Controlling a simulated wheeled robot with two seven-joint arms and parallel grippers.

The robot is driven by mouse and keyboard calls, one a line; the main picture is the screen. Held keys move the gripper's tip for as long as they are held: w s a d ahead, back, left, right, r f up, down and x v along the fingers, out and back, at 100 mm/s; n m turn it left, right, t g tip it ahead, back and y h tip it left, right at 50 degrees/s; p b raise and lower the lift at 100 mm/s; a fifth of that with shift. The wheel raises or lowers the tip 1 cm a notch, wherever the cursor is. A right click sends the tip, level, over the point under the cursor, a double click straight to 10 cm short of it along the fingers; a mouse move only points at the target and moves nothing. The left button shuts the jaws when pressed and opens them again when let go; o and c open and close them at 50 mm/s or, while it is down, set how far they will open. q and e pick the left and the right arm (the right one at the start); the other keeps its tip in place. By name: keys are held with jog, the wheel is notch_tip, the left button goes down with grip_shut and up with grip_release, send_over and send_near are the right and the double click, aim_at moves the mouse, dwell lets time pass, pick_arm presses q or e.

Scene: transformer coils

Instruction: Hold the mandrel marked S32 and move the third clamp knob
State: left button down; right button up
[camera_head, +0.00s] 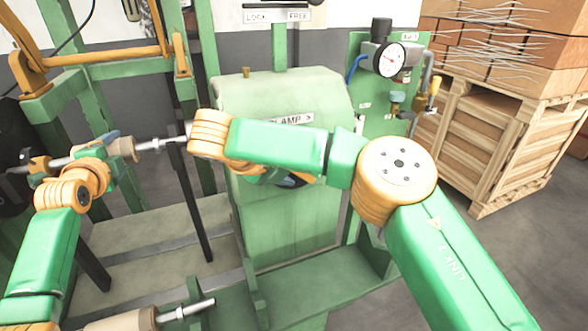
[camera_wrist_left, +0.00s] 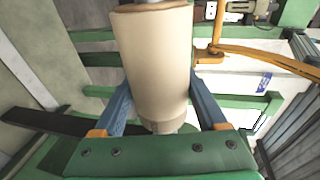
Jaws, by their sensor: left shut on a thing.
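My left gripper (camera_head: 110,145) is shut on a beige, cylindrical mandrel (camera_head: 124,149) at the left of the head view. In the left wrist view the blue fingers of the left gripper (camera_wrist_left: 160,105) stand on either side of the mandrel (camera_wrist_left: 155,60). A metal shaft runs along the mandrel's line to the right in the head view. No S32 mark is readable. I cannot make out the clamp knobs.
Another beige roller with a metal shaft (camera_head: 188,309) lies at the bottom left. A pressure gauge (camera_head: 390,59) is on a green panel behind my right arm. A wooden crate (camera_head: 480,150) stands at the right. Green frame posts and an orange bar (camera_head: 105,55) are at the left.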

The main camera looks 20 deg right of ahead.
jog(key=shift+f, duration=0.1)
grip_shut()
jog(key=y, duration=0.4)
jog(key=shift+d+r+m, duration=0.15)
jog(key=shift+r+m, duration=0.05)
jog(key=shift+m, duration=0.2)
jog(key=shift+f, duration=0.15)
dwell(0.6)
grip_release()
jog(key=shift+a, duration=0.3)
jog(key=shift+d, duration=0.1)
